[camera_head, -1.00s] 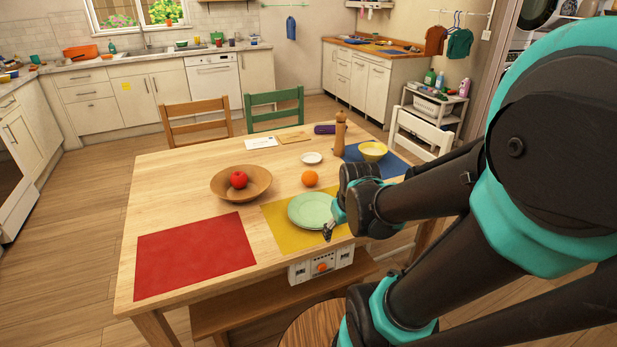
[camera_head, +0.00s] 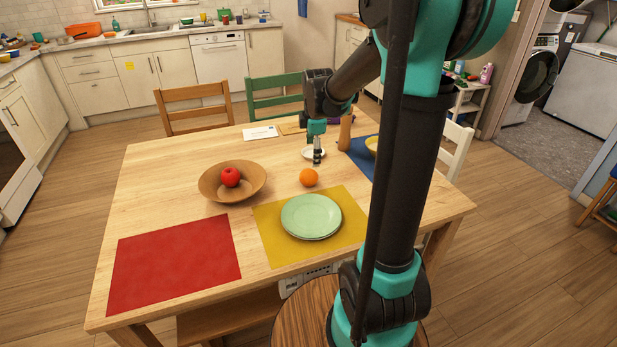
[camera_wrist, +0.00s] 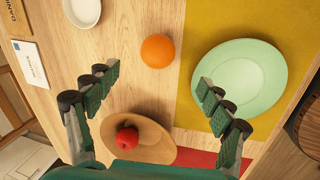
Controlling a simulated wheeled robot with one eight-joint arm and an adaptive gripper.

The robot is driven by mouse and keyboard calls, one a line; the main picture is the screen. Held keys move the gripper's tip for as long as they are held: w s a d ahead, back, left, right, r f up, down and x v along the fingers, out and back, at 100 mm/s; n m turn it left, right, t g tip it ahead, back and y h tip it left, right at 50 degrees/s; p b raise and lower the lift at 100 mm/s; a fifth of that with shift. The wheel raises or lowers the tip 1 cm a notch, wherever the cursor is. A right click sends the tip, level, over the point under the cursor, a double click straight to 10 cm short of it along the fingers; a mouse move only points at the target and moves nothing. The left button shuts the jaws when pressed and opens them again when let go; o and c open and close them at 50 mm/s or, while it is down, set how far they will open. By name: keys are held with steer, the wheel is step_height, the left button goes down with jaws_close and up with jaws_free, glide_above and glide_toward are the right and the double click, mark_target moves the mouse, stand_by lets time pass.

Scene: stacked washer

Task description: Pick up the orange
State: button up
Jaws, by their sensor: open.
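The orange (camera_head: 309,177) sits on the bare wooden table top, just behind the yellow placemat and to the right of the wooden bowl. In the wrist view the orange (camera_wrist: 158,51) lies beyond the fingertips, near the top middle. My gripper (camera_head: 317,161) is above the table, pointing down, a little behind the orange in the head view. In the wrist view its two fingers (camera_wrist: 158,85) are spread wide with nothing between them. The orange is fully visible and apart from the fingers.
A wooden bowl (camera_head: 205,184) holding a red apple (camera_head: 230,177) is left of the orange. A green plate (camera_head: 311,216) lies on the yellow placemat (camera_head: 276,240). A small white dish (camera_head: 308,153) and a wooden pepper mill (camera_head: 345,132) stand behind. A red placemat (camera_head: 175,262) lies at front left.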

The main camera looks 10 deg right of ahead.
mark_target(309, 171)
steer(key=x, duration=0.8)
steer(key=shift+w+f, duration=0.1)
steer(key=shift+f, duration=0.15)
steer(key=x, duration=0.4)
steer(key=shift+w+a, duration=0.15)
steer(key=shift+a, duration=0.2)
steer(key=shift+w+f, duration=0.15)
steer(key=shift+f, duration=0.45)
steer(key=c, duration=1.4)
